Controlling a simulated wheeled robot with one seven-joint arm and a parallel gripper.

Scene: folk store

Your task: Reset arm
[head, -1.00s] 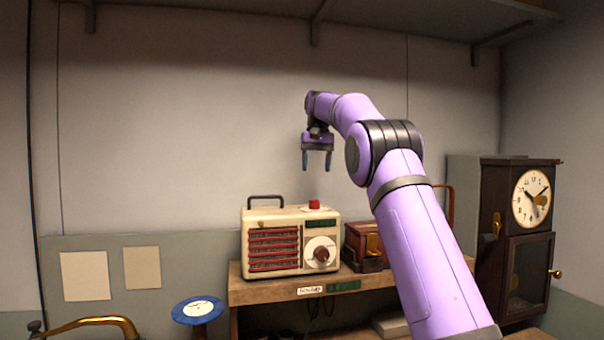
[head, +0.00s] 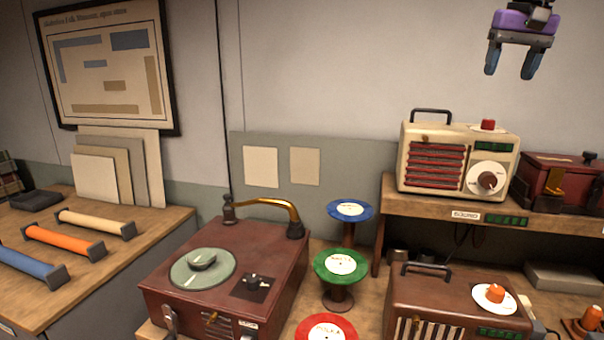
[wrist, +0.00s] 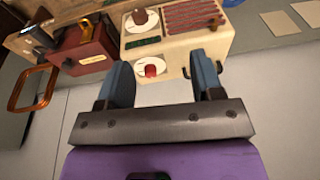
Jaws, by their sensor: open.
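My gripper (head: 512,62) hangs at the top right of the head view, above the cream radio, with its two blue fingers apart and nothing between them. It also shows in the wrist view (wrist: 163,85), open, with the cream radio beyond the fingertips. The cream radio (head: 413,180) has red grille bars, a red top button and a round dial, and stands on a wooden shelf (head: 400,207). My gripper is apart from it. Most of my arm is outside the head view.
A red record player (head: 240,232) with a brass arm stands in the middle. Blue, green (head: 325,266) and red records sit on stands beside it. A brown radio (head: 420,292) is at lower right, a red box (head: 560,176) at far right. Coloured rolls (head: 65,241) lie on the left table.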

